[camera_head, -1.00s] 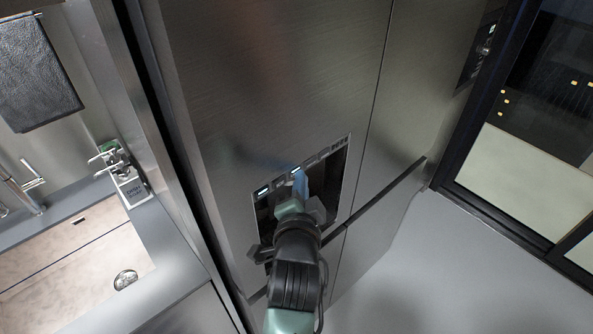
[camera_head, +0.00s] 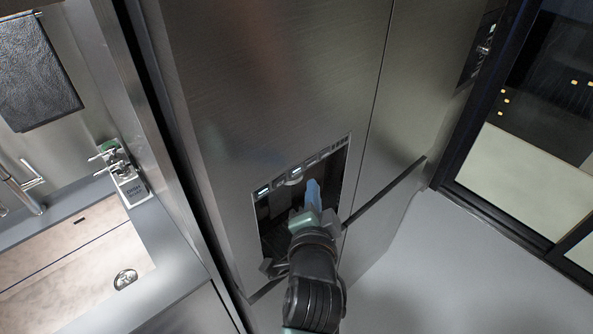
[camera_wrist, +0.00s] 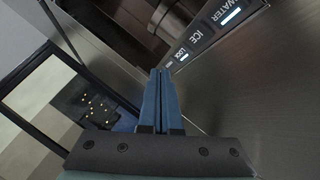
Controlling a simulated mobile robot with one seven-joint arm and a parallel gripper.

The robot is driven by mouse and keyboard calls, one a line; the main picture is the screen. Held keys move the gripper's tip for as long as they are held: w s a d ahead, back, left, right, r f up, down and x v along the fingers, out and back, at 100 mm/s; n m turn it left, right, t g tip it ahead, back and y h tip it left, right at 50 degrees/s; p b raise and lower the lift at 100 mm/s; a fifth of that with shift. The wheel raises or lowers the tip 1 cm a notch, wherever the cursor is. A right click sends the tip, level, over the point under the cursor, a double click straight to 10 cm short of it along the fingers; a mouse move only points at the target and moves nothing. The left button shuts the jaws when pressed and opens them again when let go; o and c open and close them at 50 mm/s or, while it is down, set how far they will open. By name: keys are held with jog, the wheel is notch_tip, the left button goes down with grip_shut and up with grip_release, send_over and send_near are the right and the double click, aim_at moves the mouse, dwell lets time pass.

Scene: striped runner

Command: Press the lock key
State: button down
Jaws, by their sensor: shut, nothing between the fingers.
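The lock key (camera_wrist: 182,54) is a small lit key at the near end of the dispenser's key strip in the wrist view, past the ICE label. My gripper (camera_wrist: 161,73) is shut and empty, its two blue fingers together, tips just left of and below the lock key. A small gap shows in the picture; I cannot tell the depth between them. In the head view my gripper (camera_head: 313,183) is in front of the dispenser recess (camera_head: 275,232), just below the key strip (camera_head: 292,174). The lock key is too small to make out there.
The dispenser is set in a steel refrigerator door (camera_head: 270,80). A long handle recess (camera_head: 385,195) runs to its right. A sink (camera_head: 75,250) and counter are at left, a dark glazed door (camera_head: 535,130) at right. Grey floor (camera_head: 430,280) is clear.

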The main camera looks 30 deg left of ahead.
jog(key=shift+s+d, duration=0.3)
jog(key=shift+d, duration=0.5)
jog(key=shift+s+d, duration=0.3)
jog(key=shift+d, duration=0.45)
jog(key=w+d+r+n+t+h+b, duration=0.15)
jog(key=d+r+t, duration=0.25)
jog(key=r, duration=0.8)
jog(key=d+r+n+t+h+b, duration=0.1)
jog(key=d+r+n+t+b, duration=0.2)
jog(key=r, duration=0.9)
jog(key=s+d+r+n+t+h, duration=0.1)
jog(key=s+d+r+t+h, duration=0.1)
jog(key=s+r, duration=0.4)
jog(key=s+d+r+n+t+h+b, duration=0.1)
jog(key=s+d+r+t, duration=0.3)
jog(key=r, duration=0.7)
jog(key=shift+s+d+t+h, duration=0.3)
jog(key=shift+s+d+h, duration=0.35)
jog(key=shift+s+d, duration=0.35)
